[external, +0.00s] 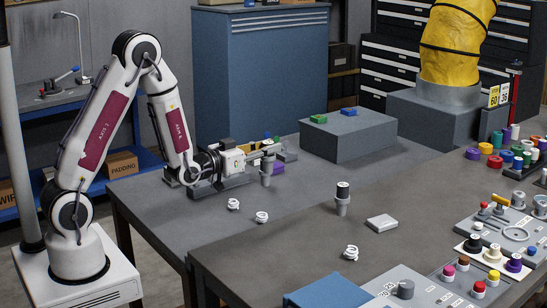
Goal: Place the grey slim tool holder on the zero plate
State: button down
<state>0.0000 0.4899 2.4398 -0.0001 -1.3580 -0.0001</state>
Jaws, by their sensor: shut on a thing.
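My gripper (264,154) reaches out to the right, low over the far table. It is shut on a grey slim tool holder (266,177), which stands upright between the fingers. Whether the holder's lower end touches the table cannot be told. The zero plate seems to be the light grey square plate (381,223) lying flat on the near table, to the right of my gripper; its top is bare. Another grey holder with a black top (342,197) stands upright between them.
White coiled pieces (262,216) lie in front of my gripper. A rack with coloured blocks (285,153) is close behind it. A large grey block (348,134) carries green and blue pieces. Trays with coloured parts (480,275) fill the right; a blue box (328,291) is at the front.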

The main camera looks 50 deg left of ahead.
notch_tip(320, 180, up, 10)
jog(key=shift+f, duration=0.1)
jog(key=w+d+m+h, duration=0.15)
jog(key=w+d, duration=0.35)
jog(key=d, duration=0.6)
jog(key=w+d+m+h, duration=0.15)
jog(key=w+d, duration=0.35)
jog(key=d, duration=0.5)
jog(key=w+d+h, duration=0.2)
jog(key=w+d, duration=0.2)
jog(key=d, duration=0.7)
jog(key=shift+g, duration=0.3)
jog(key=shift+w+f, duration=0.15)
jog(key=shift+f, duration=1.1)
jog(key=shift+w+f, duration=0.1)
jog(key=shift+f, duration=1.1)
jog(key=shift+f, duration=0.1)
notch_tip(320, 180, down, 6)
